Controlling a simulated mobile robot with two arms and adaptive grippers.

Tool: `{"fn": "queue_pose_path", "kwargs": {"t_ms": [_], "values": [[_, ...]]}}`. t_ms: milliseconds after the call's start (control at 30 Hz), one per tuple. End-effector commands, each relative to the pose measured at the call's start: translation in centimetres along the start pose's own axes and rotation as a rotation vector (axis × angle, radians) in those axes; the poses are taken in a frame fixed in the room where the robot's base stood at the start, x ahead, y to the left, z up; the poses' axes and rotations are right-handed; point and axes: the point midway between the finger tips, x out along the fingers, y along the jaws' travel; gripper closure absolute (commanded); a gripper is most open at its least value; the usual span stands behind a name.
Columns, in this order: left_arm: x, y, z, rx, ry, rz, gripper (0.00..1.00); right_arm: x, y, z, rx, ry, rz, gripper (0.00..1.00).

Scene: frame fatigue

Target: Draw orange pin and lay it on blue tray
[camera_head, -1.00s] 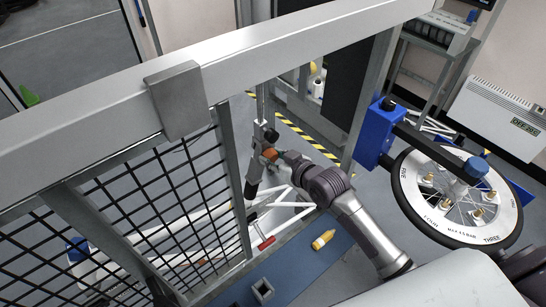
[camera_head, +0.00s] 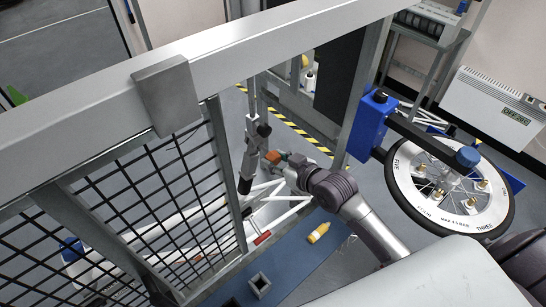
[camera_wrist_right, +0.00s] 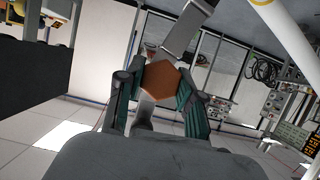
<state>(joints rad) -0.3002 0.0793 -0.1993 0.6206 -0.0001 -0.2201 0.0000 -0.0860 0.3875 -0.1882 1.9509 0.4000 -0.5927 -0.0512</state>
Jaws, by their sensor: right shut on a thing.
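The orange pin's hexagonal head (camera_wrist_right: 162,78) sits between the fingers of my right gripper (camera_wrist_right: 160,98) in the right wrist view. The gripper is shut on it. In the head view the orange pin (camera_head: 272,157) shows as a small orange piece at the tip of my right gripper (camera_head: 279,159), just right of a hanging grey post (camera_head: 250,150). A small gap shows between them there; I cannot tell the depth. A flat blue surface (camera_head: 298,262), which looks like the blue tray, lies below at the bottom centre. My left gripper is not in view.
A mesh guard (camera_head: 150,205) and thick grey beam (camera_head: 250,52) stand left and above. A spoked wheel (camera_head: 450,190) is at right.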

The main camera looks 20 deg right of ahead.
Motion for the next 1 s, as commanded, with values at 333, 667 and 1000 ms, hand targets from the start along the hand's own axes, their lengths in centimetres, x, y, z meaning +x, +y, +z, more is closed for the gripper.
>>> {"fn": "queue_pose_path", "kwargs": {"t_ms": [333, 667, 1000], "values": [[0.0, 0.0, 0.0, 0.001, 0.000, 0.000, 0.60, -1.3, 0.0, 0.5, -0.001, 0.000, 0.000, 1.00], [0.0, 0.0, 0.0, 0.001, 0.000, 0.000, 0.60, -1.8, 0.0, 0.6, -0.001, 0.001, -0.001, 1.00], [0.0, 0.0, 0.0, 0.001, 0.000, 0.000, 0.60, -2.1, 0.0, 0.8, 0.000, 0.000, -0.001, 1.00]]}}
